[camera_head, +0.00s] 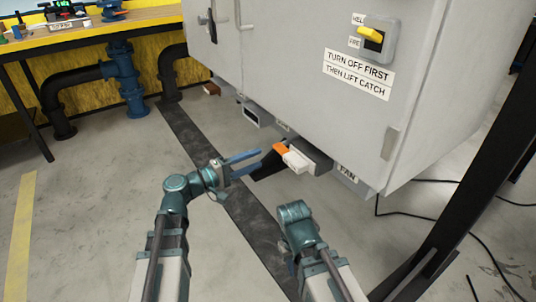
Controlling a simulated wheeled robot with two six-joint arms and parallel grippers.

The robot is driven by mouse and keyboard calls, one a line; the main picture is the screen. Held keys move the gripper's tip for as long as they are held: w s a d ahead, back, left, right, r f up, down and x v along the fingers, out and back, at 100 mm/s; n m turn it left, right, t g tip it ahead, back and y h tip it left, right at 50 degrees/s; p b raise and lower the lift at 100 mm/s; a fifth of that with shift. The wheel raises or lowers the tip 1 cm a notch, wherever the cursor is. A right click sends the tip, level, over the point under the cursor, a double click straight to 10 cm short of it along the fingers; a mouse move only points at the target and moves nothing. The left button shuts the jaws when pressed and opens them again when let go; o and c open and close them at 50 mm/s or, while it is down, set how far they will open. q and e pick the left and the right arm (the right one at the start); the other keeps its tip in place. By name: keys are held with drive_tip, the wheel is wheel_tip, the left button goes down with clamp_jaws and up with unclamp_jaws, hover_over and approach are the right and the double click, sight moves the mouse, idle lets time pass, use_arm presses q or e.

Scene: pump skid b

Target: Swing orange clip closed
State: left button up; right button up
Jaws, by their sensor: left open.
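The orange clip (280,148) is small and sits at the outer end of a white plug (295,159). The plug meets a dark grey socket (317,160) under the lower edge of the grey cabinet, near a FAN label. My left gripper (259,159) is open with its two blue fingers pointing right at the clip. In the picture its tips are just left of the clip; I cannot tell the gap in depth. My right arm's wrist (296,213) shows below the plug, but its fingers are not visible.
The grey cabinet (290,75) fills the upper middle, with a yellow switch (370,34) and a lettered notice (357,74). Another socket (251,117) is further left. A dark post (478,165) stands at right, with black cables on the floor. A workbench and pipes are at back left.

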use_arm(q)
drive_tip(key=v, duration=0.6)
drive_tip(key=shift+d, duration=0.1)
drive_tip(key=s+d+f+m+g+y+p, duration=0.1)
drive_tip(key=s+d+f+m+g+y, duration=0.1)
drive_tip(key=s+d+f+m+g, duration=0.25)
drive_tip(key=s+d+f+m+g+y, duration=0.1)
drive_tip(key=s+d+f+g+y, duration=0.15)
drive_tip(key=d+f, duration=0.4)
drive_tip(key=s+a+f+m+g+y+p, duration=0.1)
drive_tip(key=s+a+f+m+g+y, duration=0.4)
drive_tip(key=s+f+y, duration=0.5)
wheel_tip(320, 180, up, 39)
drive_tip(key=t+y+p, duration=0.1)
drive_tip(key=p, duration=3.7)
drive_tip(key=shift+w+r+m, duration=0.2)
drive_tip(key=shift+w+m, duration=0.05)
drive_tip(key=shift+m, duration=0.1)
drive_tip(key=shift+d, duration=0.1)
